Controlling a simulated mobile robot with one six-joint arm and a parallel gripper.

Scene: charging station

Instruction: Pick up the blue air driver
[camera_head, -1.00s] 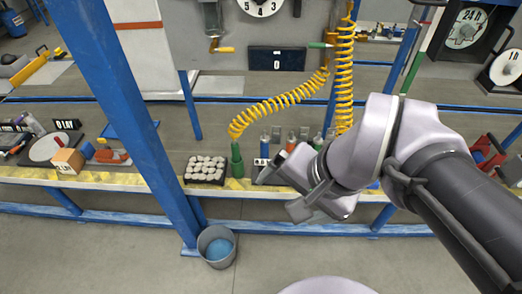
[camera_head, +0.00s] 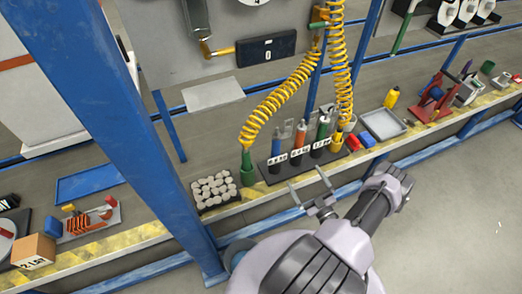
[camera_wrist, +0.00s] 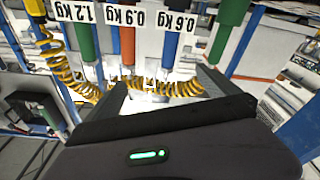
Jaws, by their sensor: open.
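The blue air driver (camera_head: 276,146) stands upright in the dark rack (camera_head: 283,172) on the bench, leftmost of the three labelled drivers. In the wrist view, which looks upside down, the blue driver (camera_wrist: 174,32) hangs from the top edge beside the 0.6 Kg label. My gripper (camera_head: 309,190) is open and empty, in front of the rack in the head view and apart from the driver. In the wrist view my gripper (camera_wrist: 160,88) has its two fingers spread, with the blue driver above the gap.
An orange driver (camera_head: 299,138) and a green driver (camera_head: 321,132) stand to its right. A green holder with a yellow coiled hose (camera_head: 270,108) stands to its left. A tray of grey stones (camera_head: 214,190) is further left. A blue post (camera_head: 130,130) rises at left.

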